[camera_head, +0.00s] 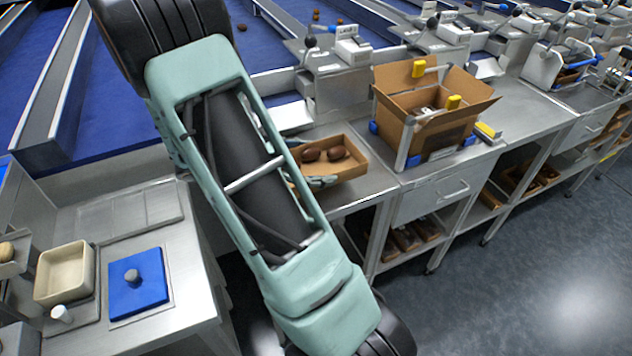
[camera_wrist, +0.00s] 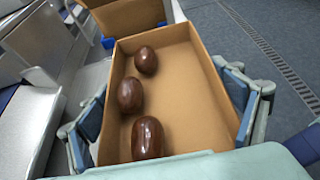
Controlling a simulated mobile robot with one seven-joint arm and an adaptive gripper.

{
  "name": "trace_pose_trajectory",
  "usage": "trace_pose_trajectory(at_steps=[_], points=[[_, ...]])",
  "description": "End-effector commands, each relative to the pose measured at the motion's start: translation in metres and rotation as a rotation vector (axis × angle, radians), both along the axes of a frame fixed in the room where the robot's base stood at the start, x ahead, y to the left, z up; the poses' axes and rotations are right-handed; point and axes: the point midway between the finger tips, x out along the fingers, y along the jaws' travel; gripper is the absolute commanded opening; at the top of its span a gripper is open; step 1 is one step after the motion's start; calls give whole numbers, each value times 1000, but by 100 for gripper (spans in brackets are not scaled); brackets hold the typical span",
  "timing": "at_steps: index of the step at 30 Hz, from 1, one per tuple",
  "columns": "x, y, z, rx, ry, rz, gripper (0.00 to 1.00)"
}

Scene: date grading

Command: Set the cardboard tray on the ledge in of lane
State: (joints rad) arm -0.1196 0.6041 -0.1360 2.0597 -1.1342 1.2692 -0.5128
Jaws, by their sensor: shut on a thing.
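The cardboard tray (camera_head: 352,172) is a shallow, open brown box holding several glossy dark dates; three show in the wrist view, where the tray (camera_wrist: 188,80) fills the middle. My gripper (camera_wrist: 165,108) is shut on the tray, with a blue-padded finger against each long side. In the head view the tray is level at the near edge of the steel bench (camera_head: 378,190), below a sloping metal chute (camera_head: 290,117). My arm hides its left end. I cannot tell whether the tray touches the bench, or which surface is the ledge.
An open cardboard carton (camera_head: 440,110) in a metal frame stands right of the tray. A scale-like unit (camera_head: 345,60) stands behind. At lower left, a counter carries a cream bin (camera_head: 65,274) and a blue square lid (camera_head: 138,284). The floor at right is free.

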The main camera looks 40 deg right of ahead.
Motion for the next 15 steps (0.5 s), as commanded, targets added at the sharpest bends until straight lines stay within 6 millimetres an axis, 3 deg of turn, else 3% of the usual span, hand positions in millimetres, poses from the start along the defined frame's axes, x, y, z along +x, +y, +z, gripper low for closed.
trace_pose_trajectory(at_steps=[15], points=[[0, 0, -54, -2, -2, -2, 63]])
